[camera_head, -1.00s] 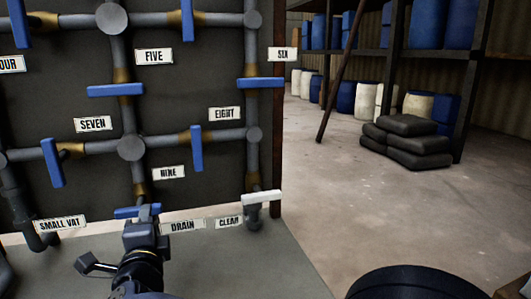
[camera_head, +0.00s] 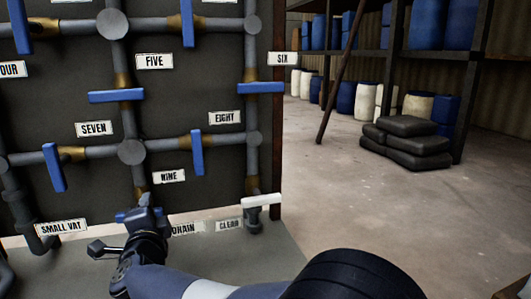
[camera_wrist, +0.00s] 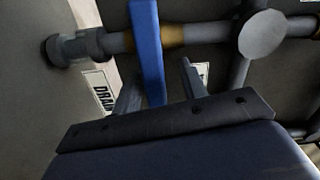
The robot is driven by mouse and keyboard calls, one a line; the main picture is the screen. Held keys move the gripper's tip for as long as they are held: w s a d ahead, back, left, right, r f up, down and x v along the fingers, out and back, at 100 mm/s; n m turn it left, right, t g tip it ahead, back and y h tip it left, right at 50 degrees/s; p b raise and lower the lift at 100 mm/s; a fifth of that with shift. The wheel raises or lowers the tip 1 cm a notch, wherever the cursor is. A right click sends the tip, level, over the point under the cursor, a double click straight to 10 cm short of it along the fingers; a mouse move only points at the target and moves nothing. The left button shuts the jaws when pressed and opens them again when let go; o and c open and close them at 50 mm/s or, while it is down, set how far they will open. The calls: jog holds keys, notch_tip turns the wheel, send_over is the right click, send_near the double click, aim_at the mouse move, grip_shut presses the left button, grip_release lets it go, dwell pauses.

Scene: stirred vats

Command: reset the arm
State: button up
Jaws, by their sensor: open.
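My gripper (camera_head: 140,213) is low in front of the pipe board, at the blue drain valve handle (camera_head: 124,215) beside the DRAIN label (camera_head: 187,228). My gripper partly covers that handle and the label in the head view. In the wrist view, the two fingers of my gripper (camera_wrist: 158,82) stand apart on either side of a blue handle (camera_wrist: 147,45). A gap shows on at least the right side of the handle. My forearm reaches in from the lower right of the head view.
Other blue handles sit close by at SEVEN (camera_head: 54,167), EIGHT (camera_head: 197,152) and SIX (camera_head: 260,88). Black sacks (camera_head: 407,142) lie on the floor at right. Open floor lies between the board and the shelves.

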jog(key=shift+a+r+n+p, duration=0.1)
jog(key=shift+r+n+p, duration=0.1)
jog(key=shift+n+p, duration=0.75)
jog(key=shift+n, duration=0.25)
